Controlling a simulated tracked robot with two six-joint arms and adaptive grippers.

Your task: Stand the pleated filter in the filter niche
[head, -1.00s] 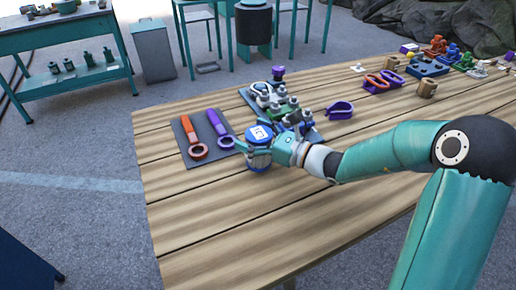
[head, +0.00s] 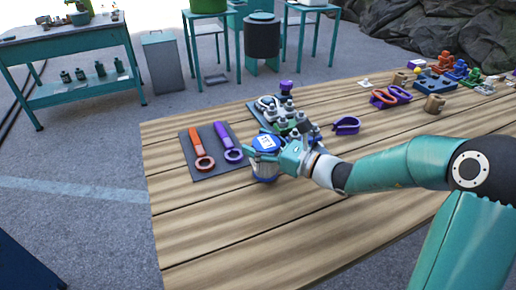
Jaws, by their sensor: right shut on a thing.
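The pleated filter (head: 266,172) is a short upright cylinder with a blue cap, a white label on top and a pale side. My right gripper (head: 272,156) is shut on it from the right, near the middle of the wooden table. I cannot tell whether its base touches the table or hangs just above it. I cannot make out the filter niche for certain; a cluttered fixture with grey and green parts (head: 285,117) stands just behind the filter. My left gripper is not in view.
A dark mat (head: 193,176) with an orange wrench (head: 203,155) and a purple wrench (head: 227,142) lies left of the filter. A purple clip (head: 346,125) lies to the right. Orange clamps and coloured parts sit at the far right. The front of the table (head: 240,235) is clear.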

